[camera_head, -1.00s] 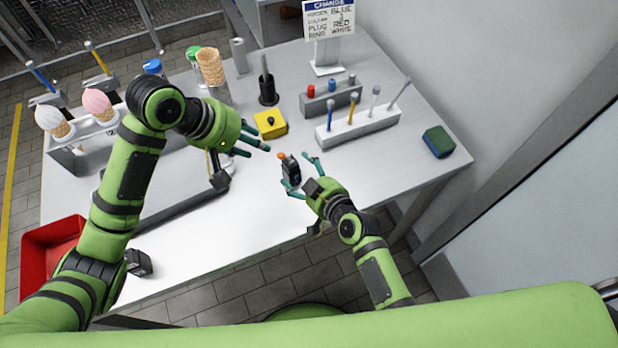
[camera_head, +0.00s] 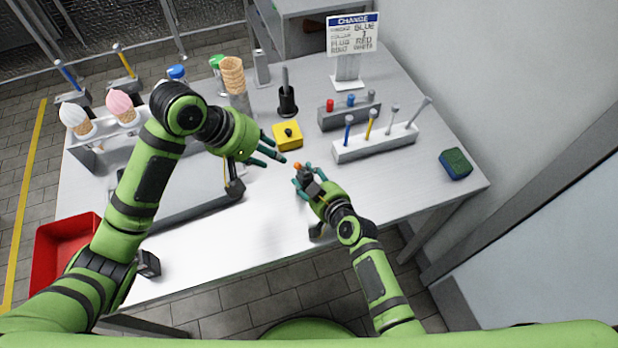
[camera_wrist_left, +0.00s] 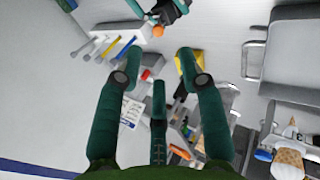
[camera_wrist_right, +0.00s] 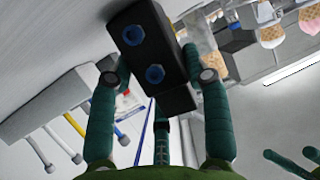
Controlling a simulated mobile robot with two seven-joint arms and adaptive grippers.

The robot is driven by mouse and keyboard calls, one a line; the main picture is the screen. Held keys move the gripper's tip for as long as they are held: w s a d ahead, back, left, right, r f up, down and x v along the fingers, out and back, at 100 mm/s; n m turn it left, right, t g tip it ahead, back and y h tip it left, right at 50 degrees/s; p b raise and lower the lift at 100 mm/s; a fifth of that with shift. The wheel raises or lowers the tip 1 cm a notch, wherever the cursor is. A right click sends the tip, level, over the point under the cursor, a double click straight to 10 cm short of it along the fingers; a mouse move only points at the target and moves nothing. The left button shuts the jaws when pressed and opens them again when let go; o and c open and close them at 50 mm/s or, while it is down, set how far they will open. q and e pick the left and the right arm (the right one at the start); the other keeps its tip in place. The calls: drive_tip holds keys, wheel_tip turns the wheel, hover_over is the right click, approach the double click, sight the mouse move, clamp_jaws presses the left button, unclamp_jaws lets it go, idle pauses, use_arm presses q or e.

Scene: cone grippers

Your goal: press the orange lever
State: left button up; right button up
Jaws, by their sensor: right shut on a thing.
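The orange lever (camera_head: 298,166) shows as a small orange knob on top of a small black device (camera_head: 306,174). It also shows as an orange ball in the left wrist view (camera_wrist_left: 158,31). I cannot tell whether the device still touches the table. My left gripper (camera_head: 280,156) is open and empty, its teal fingers apart, just up and left of the orange knob.
A yellow box (camera_head: 287,140) with a black knob sits just behind. A grey rack with coloured rods (camera_head: 375,145) and a green-blue block (camera_head: 456,163) stand to the right. A red bin (camera_head: 62,255) is at far left. The table's front (camera_head: 225,255) is mostly clear.

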use_arm(q)
drive_tip(key=c, duration=0.7)
drive_tip(key=shift+s+f, duration=0.2)
drive_tip(key=shift+f, duration=0.1)
clamp_jaws()
drive_tip(key=s+a+f+n+t+h, duration=0.4)
drive_tip(key=s+a+f+n+h, duration=0.2)
drive_tip(key=n, duration=1.3)
wheel_tip(320, 180, down, 2)
drive_tip(key=shift+a+f+n+t, duration=0.1)
drive_tip(key=shift+a+n+t, duration=0.25)
drive_tip(key=shift+a, duration=0.9)
